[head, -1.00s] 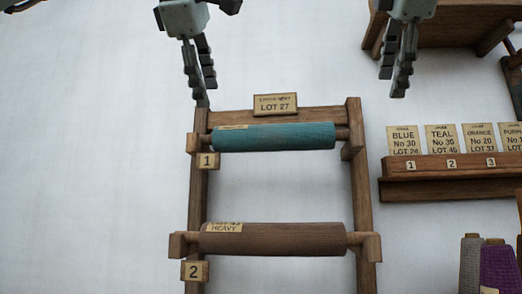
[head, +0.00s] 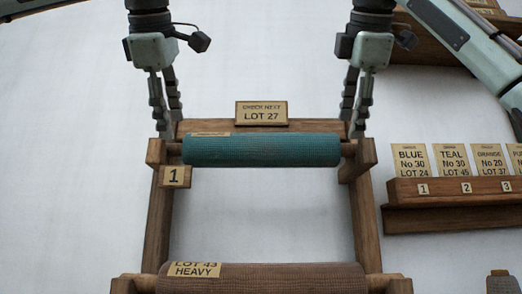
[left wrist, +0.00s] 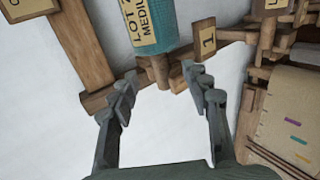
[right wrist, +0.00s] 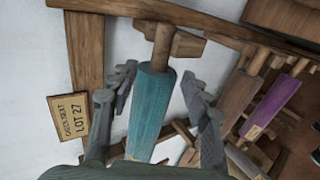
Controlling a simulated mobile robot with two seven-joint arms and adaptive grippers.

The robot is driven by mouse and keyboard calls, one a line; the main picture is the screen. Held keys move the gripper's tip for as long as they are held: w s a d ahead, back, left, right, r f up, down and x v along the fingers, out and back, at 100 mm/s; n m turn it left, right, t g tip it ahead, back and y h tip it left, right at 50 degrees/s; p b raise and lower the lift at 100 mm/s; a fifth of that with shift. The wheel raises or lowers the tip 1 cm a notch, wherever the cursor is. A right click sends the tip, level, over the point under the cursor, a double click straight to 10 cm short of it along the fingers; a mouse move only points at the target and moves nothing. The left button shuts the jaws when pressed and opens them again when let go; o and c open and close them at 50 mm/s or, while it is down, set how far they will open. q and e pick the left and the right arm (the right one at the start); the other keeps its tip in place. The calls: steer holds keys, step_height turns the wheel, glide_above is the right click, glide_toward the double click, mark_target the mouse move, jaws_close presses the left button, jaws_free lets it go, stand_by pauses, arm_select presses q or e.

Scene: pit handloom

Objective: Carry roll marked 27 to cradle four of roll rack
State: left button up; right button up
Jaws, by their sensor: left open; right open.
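The teal roll (head: 262,151) lies across the top cradle of the wooden roll rack (head: 160,225), beside the "1" tag. A "LOT 27" sign (head: 261,113) stands above it. In the left wrist view the teal roll (left wrist: 150,30) carries a label partly reading "LOT 2… MEDIUM". My left gripper (head: 166,132) is open at the roll's left end, apart from it. My right gripper (head: 353,133) is open at the right end. In the right wrist view the roll (right wrist: 152,105) shows between the right gripper's fingers (right wrist: 158,88). Cradle four is not identifiable in view.
A brown roll (head: 262,278) labelled "LOT 43 HEAVY" lies in the cradle below. A wooden shelf (head: 450,190) with several yarn cards stands at right. The right wrist view shows a purple roll (right wrist: 272,107) lower on the rack. White wall left of the rack is clear.

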mark_target(176, 156)
arm_select(q)
steer(key=x, duration=0.8)
steer(key=shift+r, duration=0.1)
arm_select(e)
steer(key=x, duration=0.8)
steer(key=shift+r, duration=0.1)
arm_select(q)
jaws_close()
arm_select(e)
jaws_close()
